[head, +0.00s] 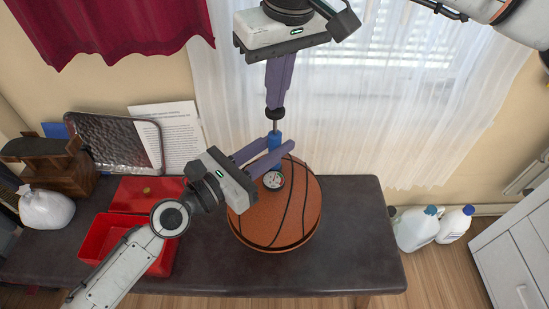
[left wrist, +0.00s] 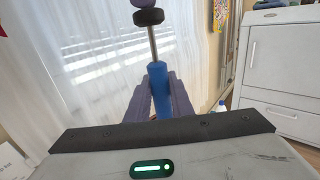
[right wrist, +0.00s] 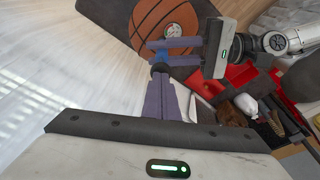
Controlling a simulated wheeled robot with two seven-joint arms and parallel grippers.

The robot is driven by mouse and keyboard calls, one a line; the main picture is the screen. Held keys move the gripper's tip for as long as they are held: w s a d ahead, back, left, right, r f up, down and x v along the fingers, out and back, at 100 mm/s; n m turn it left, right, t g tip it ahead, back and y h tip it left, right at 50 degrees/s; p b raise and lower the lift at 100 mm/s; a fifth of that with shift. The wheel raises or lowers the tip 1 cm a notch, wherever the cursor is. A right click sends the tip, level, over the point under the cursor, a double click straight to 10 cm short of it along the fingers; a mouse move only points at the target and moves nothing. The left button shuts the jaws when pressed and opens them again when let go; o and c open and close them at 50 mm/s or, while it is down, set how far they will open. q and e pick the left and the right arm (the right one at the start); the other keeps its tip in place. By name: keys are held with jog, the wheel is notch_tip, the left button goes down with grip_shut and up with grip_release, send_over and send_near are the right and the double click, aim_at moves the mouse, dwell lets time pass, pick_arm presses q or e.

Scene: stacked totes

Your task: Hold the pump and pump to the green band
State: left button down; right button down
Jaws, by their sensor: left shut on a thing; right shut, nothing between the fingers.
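The pump has a blue barrel (head: 274,138), a thin metal rod and a black handle (left wrist: 149,17). It stands upright above the basketball (head: 252,222), with a length of rod showing between handle and barrel. My left gripper (head: 277,148) is shut around the blue barrel. My right gripper (head: 275,104) is shut and empty, pointing down with its fingertips at the top of the black handle; they look touching or nearly so. A round white-faced gauge (head: 273,180) sits at the ball's top; it also shows in the right wrist view (right wrist: 171,31). Its needle and green band are too small to read.
The ball rests on a dark table (head: 352,235). Left of it are an open red box (head: 97,238), a dark tray (head: 118,141), a paper sheet, a wooden object and a white bag (head: 46,209). The table's right side is clear. White jugs (head: 417,230) stand on the floor right.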

jog(key=shift+s+x, duration=0.15)
jog(key=shift+x, duration=0.8)
jog(key=shift+s+x, duration=0.15)
jog(key=shift+x, duration=0.75)
jog(key=shift+d, duration=0.25)
jog(key=shift+w+a+v, duration=0.1)
jog(key=shift+w+v, duration=0.05)
jog(key=shift+v, duration=0.7)
jog(key=shift+w+a+v, duration=0.1)
jog(key=shift+w+v, duration=0.05)
jog(key=shift+v, duration=0.65)
jog(key=shift+w+a+v, duration=0.1)
jog(key=shift+w+v, duration=0.05)
jog(key=shift+v, duration=0.7)
jog(key=shift+r, duration=0.2)
jog(key=v, duration=0.5)
jog(key=shift+w+a+r, duration=0.25)
jog(key=shift+w+r, duration=0.1)
jog(key=shift+r, duration=0.1)
